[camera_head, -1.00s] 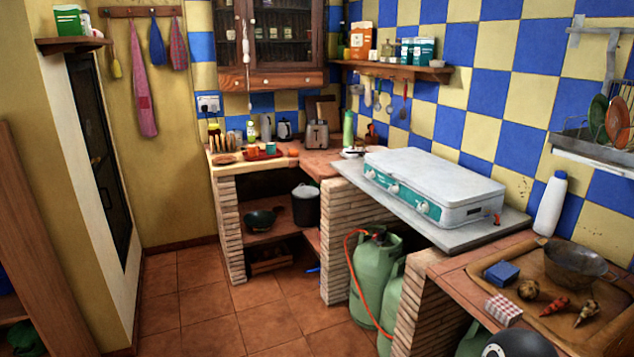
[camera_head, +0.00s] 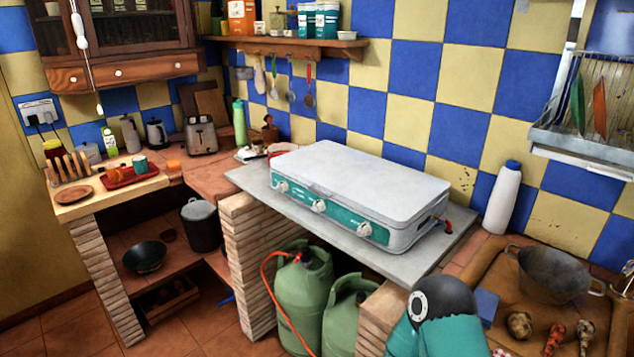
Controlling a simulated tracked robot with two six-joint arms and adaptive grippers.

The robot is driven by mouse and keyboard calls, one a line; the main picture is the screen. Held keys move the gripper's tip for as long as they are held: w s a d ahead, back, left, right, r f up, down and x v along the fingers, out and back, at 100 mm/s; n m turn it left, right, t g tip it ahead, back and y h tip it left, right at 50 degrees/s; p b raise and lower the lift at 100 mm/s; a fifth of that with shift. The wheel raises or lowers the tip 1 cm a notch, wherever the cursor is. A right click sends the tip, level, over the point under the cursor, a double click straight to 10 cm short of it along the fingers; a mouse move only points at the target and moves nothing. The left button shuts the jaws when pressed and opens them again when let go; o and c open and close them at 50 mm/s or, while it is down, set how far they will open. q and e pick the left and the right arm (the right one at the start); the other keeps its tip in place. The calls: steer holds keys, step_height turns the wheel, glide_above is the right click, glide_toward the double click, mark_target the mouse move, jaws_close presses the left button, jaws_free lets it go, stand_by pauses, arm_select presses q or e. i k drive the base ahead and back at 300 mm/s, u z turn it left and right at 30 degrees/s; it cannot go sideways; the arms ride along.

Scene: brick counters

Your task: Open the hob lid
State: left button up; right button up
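The hob (camera_head: 352,221) is a white and teal camping stove with several knobs along its front. It sits on a grey slab above the gas bottles. Its flat white lid (camera_head: 355,176) is shut and covers the whole top. A teal and black part of my own arm shows at the bottom, in front of the right counter. No gripper fingers are in view, so neither gripper is seen near the lid.
Green gas bottles (camera_head: 303,298) with an orange hose stand under the slab. A white bottle (camera_head: 503,197) stands right of the hob. A metal colander (camera_head: 550,272) and vegetables sit on the right counter. A toaster (camera_head: 201,135) stands on the left. A shelf (camera_head: 290,44) hangs above.

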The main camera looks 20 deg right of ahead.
mark_target(392, 193)
steer(key=i, duration=1.2)
